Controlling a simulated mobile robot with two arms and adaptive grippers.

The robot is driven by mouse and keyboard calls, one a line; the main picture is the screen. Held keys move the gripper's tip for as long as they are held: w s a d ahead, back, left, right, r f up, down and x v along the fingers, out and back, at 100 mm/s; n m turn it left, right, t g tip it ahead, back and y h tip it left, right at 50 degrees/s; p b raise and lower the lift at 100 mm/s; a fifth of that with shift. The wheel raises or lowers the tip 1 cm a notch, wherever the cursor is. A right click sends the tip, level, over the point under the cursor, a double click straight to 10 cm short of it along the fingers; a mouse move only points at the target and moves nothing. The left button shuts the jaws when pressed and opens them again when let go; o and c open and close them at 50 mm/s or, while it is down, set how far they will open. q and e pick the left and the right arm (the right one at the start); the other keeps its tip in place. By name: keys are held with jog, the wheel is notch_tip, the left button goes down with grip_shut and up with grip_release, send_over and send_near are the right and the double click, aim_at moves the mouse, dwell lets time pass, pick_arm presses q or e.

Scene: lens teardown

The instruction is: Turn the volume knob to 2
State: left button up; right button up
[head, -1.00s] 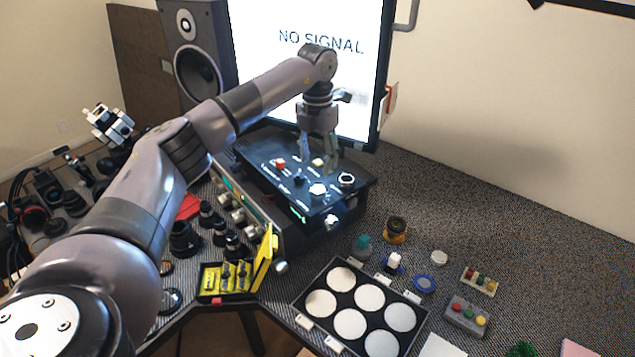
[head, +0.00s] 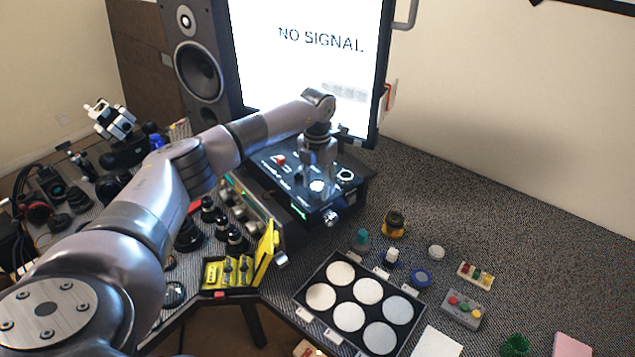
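A black control box (head: 318,207) stands in front of the monitor. Its top panel carries several knobs: a red one (head: 280,160), a small black one (head: 298,180), a white one (head: 317,186) and a dark one with a pale ring (head: 345,175). Labels are too small to read, so I cannot tell which is the volume knob. My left gripper (head: 320,171) points down over the panel, just behind the white knob, its fingers apart. It hides part of the panel's back; I cannot tell whether it touches a knob. My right gripper is not in view.
The monitor (head: 300,70) and a speaker (head: 197,75) stand close behind. An open yellow case (head: 265,255) and a tray of white discs (head: 330,322) lie in front. Small parts lie to the right. The mat (head: 500,210) at the right is largely clear.

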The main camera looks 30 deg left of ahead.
pick_arm(q)
jog(key=c, duration=0.9)
jog(key=shift+m, duration=0.3)
jog(key=shift+f+m+b, duration=0.1)
jog(key=shift+m+b, duration=0.4)
jog(key=shift+b, duration=0.15)
jog(key=m+b, duration=0.1)
jog(key=m, duration=0.2)
jog(key=shift+b, duration=0.4)
jog(key=m+b, duration=0.1)
jog(key=m, duration=0.2)
jog(key=shift+m, duration=0.4)
jog(key=shift+w+m+b, duration=0.1)
jog(key=shift+m+b, duration=0.45)
jog(key=shift+m, duration=1.05)
